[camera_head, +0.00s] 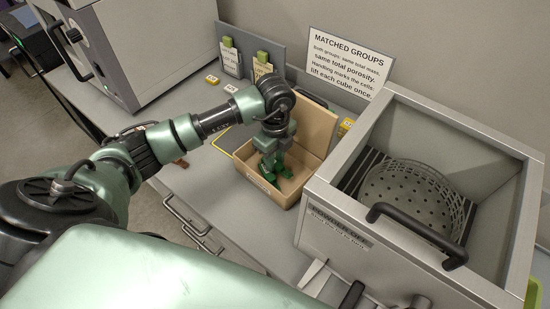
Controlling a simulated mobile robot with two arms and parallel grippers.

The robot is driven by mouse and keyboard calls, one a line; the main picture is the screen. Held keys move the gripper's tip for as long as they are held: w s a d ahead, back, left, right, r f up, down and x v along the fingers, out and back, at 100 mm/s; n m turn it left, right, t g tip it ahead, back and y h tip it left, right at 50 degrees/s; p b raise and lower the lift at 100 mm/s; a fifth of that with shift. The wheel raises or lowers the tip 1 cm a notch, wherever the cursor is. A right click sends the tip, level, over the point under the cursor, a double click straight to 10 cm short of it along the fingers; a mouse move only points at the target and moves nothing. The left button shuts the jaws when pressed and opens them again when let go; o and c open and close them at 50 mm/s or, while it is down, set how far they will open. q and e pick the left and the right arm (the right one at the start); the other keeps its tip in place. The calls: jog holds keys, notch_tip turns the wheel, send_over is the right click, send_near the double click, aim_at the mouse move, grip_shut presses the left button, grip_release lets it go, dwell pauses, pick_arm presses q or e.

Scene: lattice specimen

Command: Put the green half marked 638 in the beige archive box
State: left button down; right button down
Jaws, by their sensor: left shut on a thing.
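The beige archive box (311,128) stands open on the grey bench in the middle of the view, its back flap or lid raised. My left gripper (273,168) points down into the box opening, shut on a green piece (283,171). The piece is low, at about the level of the box walls. I cannot tell whether it touches the box floor. Its 638 marking is not readable, and the gripper hides part of it. My right gripper is not in view.
A metal chamber with an open top, a round perforated basket (405,190) and a black handle (415,235) stands close on the right. A sign (348,62) and two tagged holders (231,58) stand behind. A grey cabinet (150,45) is at left.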

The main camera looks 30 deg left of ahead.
pick_arm(q)
jog(key=c, duration=1.1)
grip_release()
jog(key=shift+c, duration=0.2)
jog(key=shift+r, duration=0.1)
jog(key=shift+r+p, duration=0.35)
jog(key=shift+r, duration=0.05)
notch_tip(320, 180, up, 12)
jog(key=b, duration=0.2)
jog(key=shift+r, duration=0.2)
